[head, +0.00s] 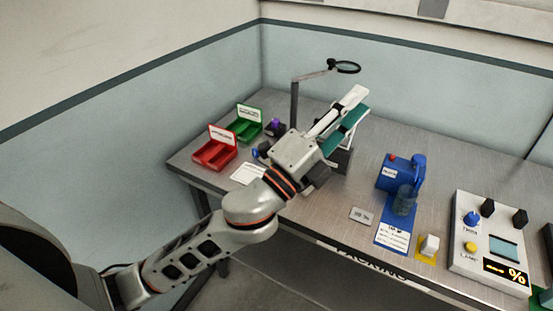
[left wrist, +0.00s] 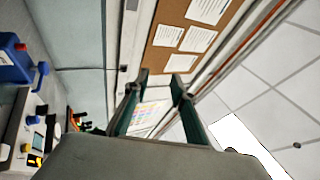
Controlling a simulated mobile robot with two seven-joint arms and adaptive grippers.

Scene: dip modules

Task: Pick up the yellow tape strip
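I cannot clearly make out a yellow tape strip. My left gripper (head: 357,106) is over the back middle of the bench, to the left of and behind that patch. In the left wrist view its two dark green fingers (left wrist: 160,84) stand apart with nothing held between them. The fingers point at the wall, with a colored chart behind them. My right gripper is not in view.
Red (head: 214,154) and green (head: 245,128) bins stand at the bench's left. A magnifier lamp (head: 295,102) rises behind my arm. A blue device (head: 394,174) with a bottle and a white control panel (head: 478,269) stand at the right. The bench's back right is clear.

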